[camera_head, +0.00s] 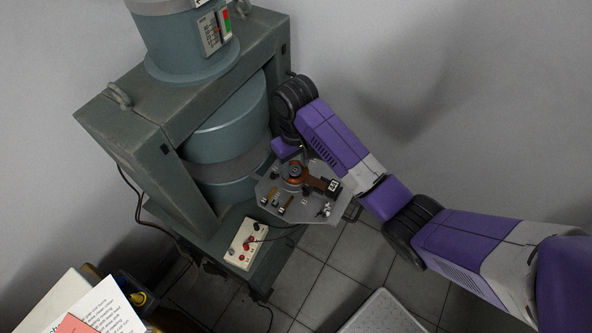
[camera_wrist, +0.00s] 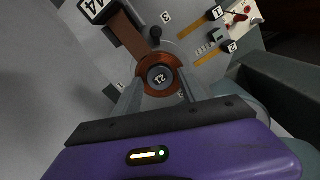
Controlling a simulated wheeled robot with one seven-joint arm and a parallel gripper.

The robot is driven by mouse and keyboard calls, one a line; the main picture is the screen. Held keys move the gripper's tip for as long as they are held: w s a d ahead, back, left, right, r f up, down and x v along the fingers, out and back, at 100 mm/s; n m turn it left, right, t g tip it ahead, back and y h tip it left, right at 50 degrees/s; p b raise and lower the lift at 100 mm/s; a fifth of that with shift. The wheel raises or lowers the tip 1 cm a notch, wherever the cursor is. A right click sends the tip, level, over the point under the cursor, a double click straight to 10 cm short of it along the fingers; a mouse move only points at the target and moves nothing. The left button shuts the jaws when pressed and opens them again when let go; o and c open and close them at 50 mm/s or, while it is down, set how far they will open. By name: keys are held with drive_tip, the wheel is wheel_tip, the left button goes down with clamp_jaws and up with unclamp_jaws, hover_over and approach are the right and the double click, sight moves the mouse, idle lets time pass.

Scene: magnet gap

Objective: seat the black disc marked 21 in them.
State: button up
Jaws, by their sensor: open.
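The black disc marked 21 (camera_wrist: 160,77) sits within a copper-coloured ring (camera_wrist: 145,66) in the wrist view, its number facing up. Whether it lies flush in the ring or stands above it, I cannot tell. My gripper (camera_wrist: 160,92) is open, with one finger on each side of the disc and ring. Whether the fingers touch them is not clear. In the head view the ring and disc show small on a grey plate (camera_head: 313,211), below the bent end of my arm. My fingers are hard to make out there.
A copper arm (camera_wrist: 127,36) runs from the ring to a black block marked 44 (camera_wrist: 96,8). Small parts with tags 1, 2 and 3 lie around. A large green-grey magnet frame (camera_head: 135,138) stands behind the plate. A white control box (camera_head: 244,244) sits in front.

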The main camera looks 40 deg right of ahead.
sight(295, 170)
clamp_jaws()
drive_tip(key=shift+r+p, duration=2.55)
drive_tip(key=shift+p, duration=0.25)
